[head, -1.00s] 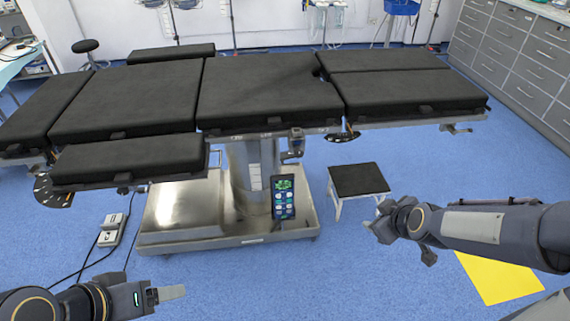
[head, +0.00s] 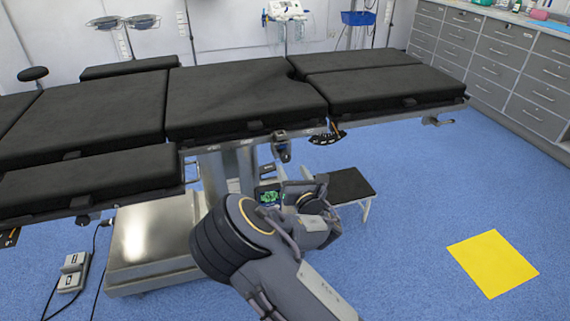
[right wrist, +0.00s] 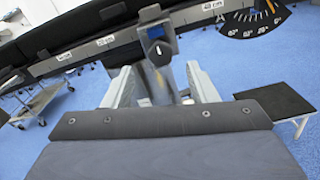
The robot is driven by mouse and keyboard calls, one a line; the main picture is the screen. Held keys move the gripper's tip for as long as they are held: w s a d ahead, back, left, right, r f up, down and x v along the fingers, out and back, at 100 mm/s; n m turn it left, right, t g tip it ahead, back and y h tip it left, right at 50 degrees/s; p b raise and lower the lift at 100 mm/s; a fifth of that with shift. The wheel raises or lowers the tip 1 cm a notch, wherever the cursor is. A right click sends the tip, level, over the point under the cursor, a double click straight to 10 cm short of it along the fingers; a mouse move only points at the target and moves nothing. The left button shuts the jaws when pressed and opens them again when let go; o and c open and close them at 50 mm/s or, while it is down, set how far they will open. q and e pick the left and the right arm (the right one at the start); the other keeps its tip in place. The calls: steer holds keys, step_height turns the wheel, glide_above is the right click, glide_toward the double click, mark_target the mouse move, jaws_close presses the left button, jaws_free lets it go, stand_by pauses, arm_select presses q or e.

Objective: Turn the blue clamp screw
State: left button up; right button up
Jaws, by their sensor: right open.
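The clamp (head: 281,146) hangs on the side rail of the black operating table (head: 245,97). In the right wrist view the clamp (right wrist: 157,48) shows a dark round knob on its front; a clearly blue screw cannot be told apart. My right gripper (head: 304,184) is raised just below the clamp in the head view. In the right wrist view its two pale fingers (right wrist: 162,85) are spread apart and empty, with the clamp ahead and above, between them. My left gripper is not in view.
The table rail (right wrist: 75,58) runs beside the clamp, with a dark angle scale (right wrist: 255,18) to its right. A black-topped step stool (head: 348,186) stands on the floor right of my gripper. A yellow mat (head: 493,263) lies on open floor.

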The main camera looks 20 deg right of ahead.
mark_target(287, 159)
steer(key=w, duration=0.5)
steer(key=shift+w, duration=0.2)
steer(key=c, duration=1)
steer(key=shift+o, duration=0.2)
steer(key=shift+f+m, duration=0.1)
steer(key=shift+m, duration=0.2)
